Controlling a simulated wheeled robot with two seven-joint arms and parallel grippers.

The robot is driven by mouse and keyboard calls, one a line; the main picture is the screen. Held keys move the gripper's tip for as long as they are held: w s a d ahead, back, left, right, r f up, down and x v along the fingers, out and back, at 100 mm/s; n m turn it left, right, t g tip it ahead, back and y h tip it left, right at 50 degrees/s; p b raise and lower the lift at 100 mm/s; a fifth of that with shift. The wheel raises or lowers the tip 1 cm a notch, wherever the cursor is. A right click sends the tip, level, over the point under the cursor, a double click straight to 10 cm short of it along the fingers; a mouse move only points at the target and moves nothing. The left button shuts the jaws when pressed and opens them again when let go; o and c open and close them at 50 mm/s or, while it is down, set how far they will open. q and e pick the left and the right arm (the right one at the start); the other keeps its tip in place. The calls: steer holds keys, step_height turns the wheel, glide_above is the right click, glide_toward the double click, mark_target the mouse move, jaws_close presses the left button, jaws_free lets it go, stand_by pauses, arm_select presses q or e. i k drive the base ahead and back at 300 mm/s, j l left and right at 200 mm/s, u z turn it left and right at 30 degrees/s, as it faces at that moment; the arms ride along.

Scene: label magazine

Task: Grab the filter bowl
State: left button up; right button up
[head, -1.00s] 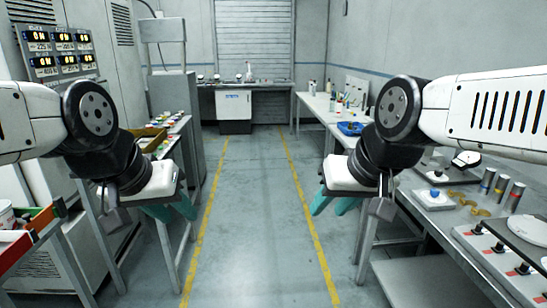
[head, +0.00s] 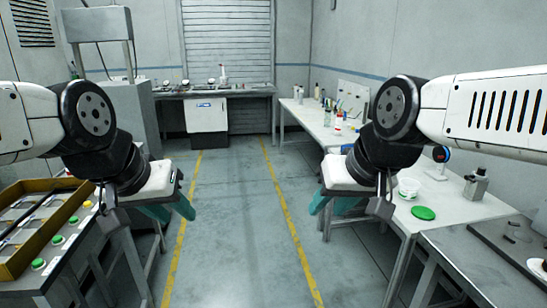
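I cannot pick out the filter bowl with certainty. A small white tub (head: 408,187) stands on the right-hand table, but I cannot tell whether it is the bowl. My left gripper (head: 170,212) hangs over the aisle by the left bench, its teal fingers apart and nothing seen between them. My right gripper (head: 328,207) hangs at the left edge of the right-hand table, also with teal fingers apart and empty. Both are well away from the tub.
A green disc (head: 424,213) and a grey metal device (head: 476,184) are on the right-hand table. A yellow-rimmed tray (head: 45,236) and several push buttons are on the left bench. A white cabinet (head: 207,121) stands under the back counter. The aisle between yellow lines is clear.

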mark_target(327, 115)
steer(key=i+z, duration=0.2)
steer(key=i, duration=0.35)
steer(key=i+j+z, duration=0.15)
steer(key=i, duration=0.4)
steer(key=i+z, duration=0.2)
steer(key=i, duration=0.35)
steer(key=i+l+z, duration=0.1)
steer(key=i, duration=0.3)
steer(key=i+l+z, duration=0.1)
steer(key=i+l, duration=0.2)
steer(key=i+l+z, duration=0.1)
steer(key=i, duration=0.45)
steer(key=i+j+z, duration=0.1)
steer(key=i+j, duration=1.45)
steer(key=i+j+z, duration=0.15)
steer(key=i+j, duration=0.6)
steer(key=j, duration=0.2)
